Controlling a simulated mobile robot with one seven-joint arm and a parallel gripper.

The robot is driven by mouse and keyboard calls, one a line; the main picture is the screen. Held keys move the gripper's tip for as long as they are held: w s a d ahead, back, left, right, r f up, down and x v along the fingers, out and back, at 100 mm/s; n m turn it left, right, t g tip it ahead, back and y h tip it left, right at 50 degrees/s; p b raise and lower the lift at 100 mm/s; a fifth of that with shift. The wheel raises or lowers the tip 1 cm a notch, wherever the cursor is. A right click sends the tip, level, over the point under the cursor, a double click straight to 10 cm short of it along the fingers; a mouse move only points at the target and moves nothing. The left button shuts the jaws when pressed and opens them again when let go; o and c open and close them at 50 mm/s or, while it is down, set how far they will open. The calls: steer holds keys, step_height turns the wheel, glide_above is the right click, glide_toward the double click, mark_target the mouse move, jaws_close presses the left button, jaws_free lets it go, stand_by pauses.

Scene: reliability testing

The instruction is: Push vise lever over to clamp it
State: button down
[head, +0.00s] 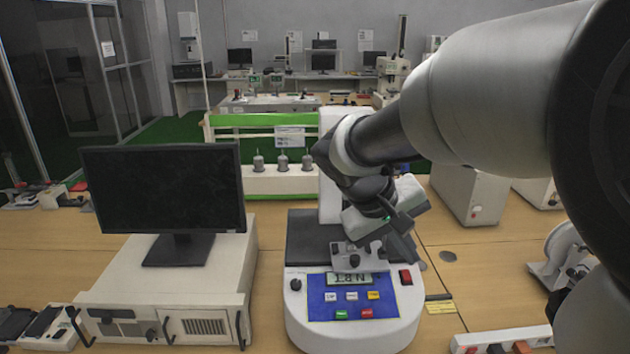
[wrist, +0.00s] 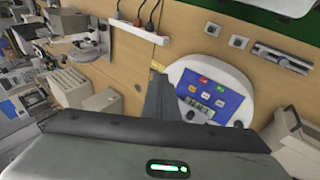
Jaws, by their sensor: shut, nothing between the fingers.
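A small grey metal vise (head: 352,258) sits on the white testing machine (head: 300,325), behind its blue control panel (head: 330,308). My gripper (head: 403,243) is shut and empty, tilted down just above and to the right of the vise. I cannot tell whether it touches the vise. My arm covers part of the machine's column, and I cannot make out the vise lever. In the wrist view my shut dark fingers (wrist: 158,92) point toward the machine beside its blue panel (wrist: 208,95). The vise is not clear there.
A monitor (head: 165,190) on a beige case (head: 190,275) stands left of the machine. A power strip (head: 505,342) lies at the lower right, and it shows in the wrist view (wrist: 140,32). A beige box (head: 468,195) stands at the right.

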steer(key=w+a+f+n+t+h+b, duration=0.2)
steer(key=w+a+f, duration=0.3)
steer(key=w, duration=0.5)
steer(key=w+a+f+n+t+h+b, duration=0.2)
steer(key=w+a+f+t+h+b, duration=0.1)
steer(key=w, duration=0.7)
steer(key=a+f+t+h, duration=0.1)
steer(key=a+f+h, duration=0.1)
steer(key=a+f, duration=0.1)
steer(key=shift+w+a+f+t, duration=0.2)
steer(key=shift+w+a+t, duration=0.15)
steer(key=shift+a, duration=0.5)
steer(key=shift+s, duration=0.1)
steer(key=p, duration=0.1)
glide_toward(384, 239)
steer(key=shift+w+d+r, duration=1)
steer(key=shift+w+d, duration=0.9)
steer(key=shift+w, duration=0.55)
